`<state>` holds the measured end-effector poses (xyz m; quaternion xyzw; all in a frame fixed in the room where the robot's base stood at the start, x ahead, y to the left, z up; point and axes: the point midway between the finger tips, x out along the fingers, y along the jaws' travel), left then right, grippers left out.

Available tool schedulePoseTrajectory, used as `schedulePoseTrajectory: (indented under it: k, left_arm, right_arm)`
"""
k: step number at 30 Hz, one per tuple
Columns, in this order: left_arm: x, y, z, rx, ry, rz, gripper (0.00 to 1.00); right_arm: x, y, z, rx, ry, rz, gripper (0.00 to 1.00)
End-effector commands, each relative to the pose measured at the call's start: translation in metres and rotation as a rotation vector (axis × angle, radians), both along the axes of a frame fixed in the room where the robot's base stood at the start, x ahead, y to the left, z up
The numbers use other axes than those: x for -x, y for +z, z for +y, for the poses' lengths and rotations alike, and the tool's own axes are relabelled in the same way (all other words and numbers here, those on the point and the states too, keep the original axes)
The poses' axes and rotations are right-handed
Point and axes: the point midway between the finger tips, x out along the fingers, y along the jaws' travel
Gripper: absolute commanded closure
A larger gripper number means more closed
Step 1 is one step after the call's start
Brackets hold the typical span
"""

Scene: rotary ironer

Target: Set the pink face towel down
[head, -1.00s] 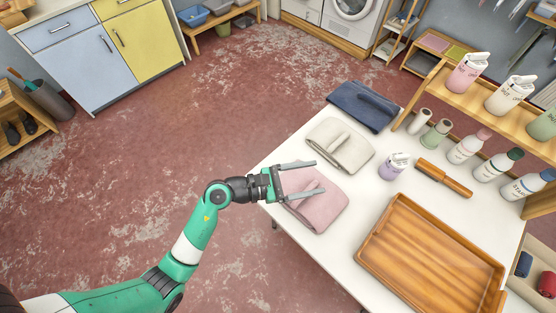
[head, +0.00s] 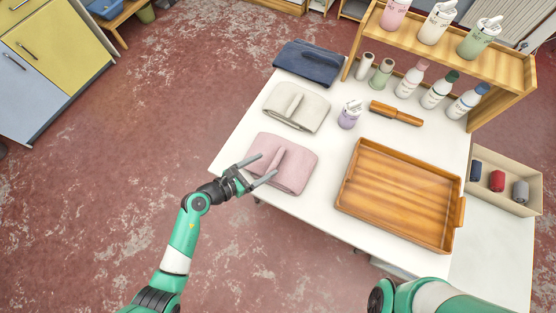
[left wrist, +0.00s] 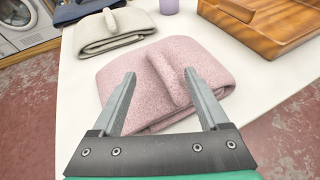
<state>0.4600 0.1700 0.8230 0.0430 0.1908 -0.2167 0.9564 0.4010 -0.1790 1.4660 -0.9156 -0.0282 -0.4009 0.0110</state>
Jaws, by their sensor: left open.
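The pink face towel (head: 292,171) lies folded on the white table near its left front edge, with a raised fold standing up on top. In the left wrist view the towel (left wrist: 215,68) sits just ahead of the fingers, with its raised fold beyond the fingertips. My left gripper (head: 265,167) is open and empty at the near left side of the towel; it also shows in the left wrist view (left wrist: 159,80). I cannot tell whether the fingers touch the cloth. Of my right arm only a green and white link shows at the bottom right; its gripper is out of view.
A cream towel (head: 280,118) and a navy towel (head: 322,66) lie behind on the table (head: 235,140). A wooden tray (head: 345,198) is at right. A box (head: 515,202) holds rolled cloths.

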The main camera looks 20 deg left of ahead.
Motion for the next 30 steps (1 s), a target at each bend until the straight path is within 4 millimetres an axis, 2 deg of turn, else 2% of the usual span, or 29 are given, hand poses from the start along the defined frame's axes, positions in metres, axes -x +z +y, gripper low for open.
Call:
schedulePoseTrajectory:
  k: [7,16,27,29,30]
  left_arm:
    - [-0.034,-0.017,-0.018,0.000,-0.001,-0.001,0.22]
    - [-0.039,-0.017,-0.020,0.000,0.001,0.000,0.24]
    - [-0.038,-0.018,-0.020,-0.001,0.001,0.001,0.91]
    - [-0.038,-0.018,-0.020,-0.001,0.001,0.001,1.00]
    - [-0.038,-0.018,-0.020,-0.001,0.001,0.002,1.00]
  right_arm:
    - [0.000,-0.016,0.000,0.000,0.000,0.000,0.50]
    - [0.000,-0.015,0.000,0.000,0.000,0.000,0.50]
    - [0.000,-0.016,0.000,0.000,0.000,0.000,0.50]
    - [0.000,-0.016,0.000,0.000,0.000,0.000,0.50]
    - [0.000,-0.016,0.000,0.000,0.000,0.000,0.50]
